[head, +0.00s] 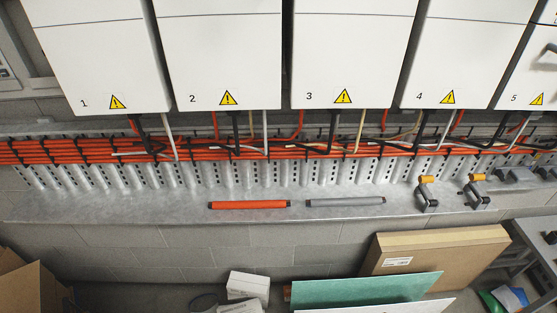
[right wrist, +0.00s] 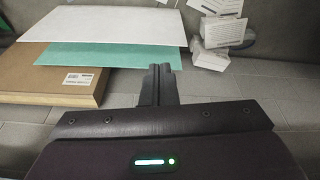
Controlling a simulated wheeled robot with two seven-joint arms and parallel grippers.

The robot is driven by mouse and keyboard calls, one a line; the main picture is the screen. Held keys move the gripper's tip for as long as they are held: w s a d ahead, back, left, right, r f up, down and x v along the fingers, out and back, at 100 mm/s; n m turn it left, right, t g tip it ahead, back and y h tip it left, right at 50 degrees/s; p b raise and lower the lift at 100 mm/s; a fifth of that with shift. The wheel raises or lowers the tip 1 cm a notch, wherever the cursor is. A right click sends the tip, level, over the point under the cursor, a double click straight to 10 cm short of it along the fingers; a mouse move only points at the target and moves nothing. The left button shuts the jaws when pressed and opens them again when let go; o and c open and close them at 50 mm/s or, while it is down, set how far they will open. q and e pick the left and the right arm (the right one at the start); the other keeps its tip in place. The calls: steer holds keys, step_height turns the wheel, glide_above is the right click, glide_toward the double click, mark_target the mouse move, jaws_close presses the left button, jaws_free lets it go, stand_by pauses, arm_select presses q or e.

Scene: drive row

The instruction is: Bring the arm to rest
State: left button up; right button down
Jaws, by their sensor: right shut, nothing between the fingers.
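My right gripper (right wrist: 161,70) shows in the right wrist view with its two dark fingers together, holding nothing. Behind its fingertips are a green sheet (right wrist: 110,53) and a white sheet (right wrist: 120,25). It appears clear of both, though the exact gap is hard to judge. Neither of my arms shows in the head view, and my left gripper is in no view.
White cabinets (head: 220,60) numbered 1 to 5 stand above orange cables (head: 70,150). A metal ledge (head: 150,203) holds an orange bar (head: 248,205), a grey bar (head: 345,202) and two orange-topped clamps (head: 427,192). Below are a cardboard box (head: 440,255), a green sheet (head: 365,288) and white boxes (head: 248,285).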

steer(key=s+f, duration=0.4)
steer(key=f, duration=0.8)
steer(key=s+d+f+g+b, duration=0.1)
steer(key=s+d+f, duration=0.1)
steer(key=s+f, duration=0.7)
steer(key=s+d+f+b, duration=0.1)
steer(key=s+d+f, duration=0.1)
steer(key=s+f, duration=0.7)
steer(key=shift+s+f+g, duration=0.25)
steer(key=shift+s+g, duration=0.1)
steer(key=shift+g, duration=0.05)
